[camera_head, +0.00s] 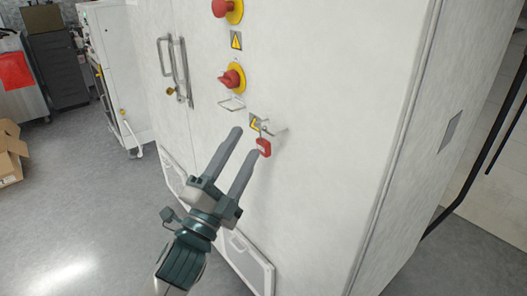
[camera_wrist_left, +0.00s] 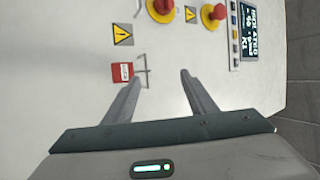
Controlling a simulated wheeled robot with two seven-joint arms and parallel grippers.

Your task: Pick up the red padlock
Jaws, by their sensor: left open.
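The red padlock (camera_head: 264,147) hangs by its shackle from a small metal fitting on the front of the white cabinet (camera_head: 330,110). In the left wrist view the padlock (camera_wrist_left: 122,72) shows left of centre, just beyond and beside the tip of the left finger in that picture. My left gripper (camera_head: 246,142) is open and empty, its fingers pointing up at the cabinet face near the padlock. In the wrist view the open jaws (camera_wrist_left: 160,78) have cabinet surface between them, with a thin metal bracket near the left finger. My right gripper is not in view.
Above the padlock are a red rotary switch on yellow (camera_head: 231,78), a wire loop (camera_head: 232,104) and a red button (camera_head: 222,8). A yellow warning label (camera_head: 255,122) is beside the padlock. Door handles (camera_head: 180,72) stand out at left. Floor at left is open; a cardboard box (camera_head: 10,152) is at its edge.

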